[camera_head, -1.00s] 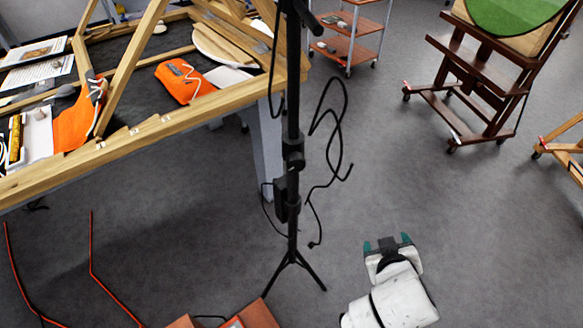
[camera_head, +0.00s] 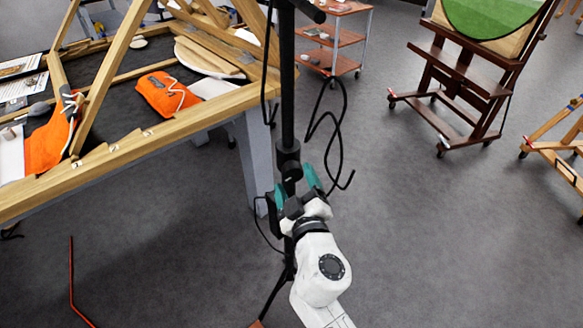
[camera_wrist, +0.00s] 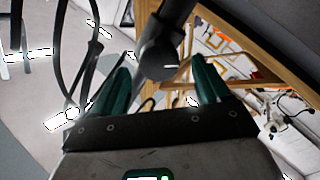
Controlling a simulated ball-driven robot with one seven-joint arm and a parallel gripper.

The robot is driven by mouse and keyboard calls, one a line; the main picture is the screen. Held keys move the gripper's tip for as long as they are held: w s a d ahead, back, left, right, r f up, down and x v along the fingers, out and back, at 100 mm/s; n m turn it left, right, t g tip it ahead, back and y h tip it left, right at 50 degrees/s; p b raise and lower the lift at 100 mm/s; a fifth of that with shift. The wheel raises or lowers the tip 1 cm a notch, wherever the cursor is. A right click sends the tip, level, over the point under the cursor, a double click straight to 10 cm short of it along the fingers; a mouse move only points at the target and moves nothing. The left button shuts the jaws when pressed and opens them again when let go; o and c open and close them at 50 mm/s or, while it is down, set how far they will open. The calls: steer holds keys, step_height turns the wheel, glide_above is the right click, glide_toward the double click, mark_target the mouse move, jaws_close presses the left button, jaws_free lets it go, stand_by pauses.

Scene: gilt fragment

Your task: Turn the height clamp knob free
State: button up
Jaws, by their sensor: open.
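A black stand pole (camera_head: 287,100) rises upright in the middle of the head view, with a thicker black clamp collar (camera_head: 287,153) partway up. The dark, rounded height clamp knob (camera_head: 293,172) sticks out of the collar towards me. My gripper (camera_head: 293,186), with teal fingers, is open just below and in front of the collar. In the wrist view, the knob (camera_wrist: 157,60) shows between and slightly beyond the spread fingertips (camera_wrist: 162,72). I cannot tell whether a finger touches it. My gripper and arm hide part of the lower stand.
A black cable (camera_head: 340,125) loops beside the pole on the right. A wooden-edged worktable (camera_head: 150,145) with orange cloth items (camera_head: 166,95) stands close on the left. A shelf cart (camera_head: 330,60) and a dark easel (camera_head: 450,90) stand behind.

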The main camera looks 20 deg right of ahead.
mark_target(293, 175)
steer(key=shift+w+d, duration=0.2)
steer(key=shift+w, duration=0.85)
steer(key=shift+w+d, duration=0.2)
steer(key=shift+w, duration=0.8)
steer(key=c, duration=1)
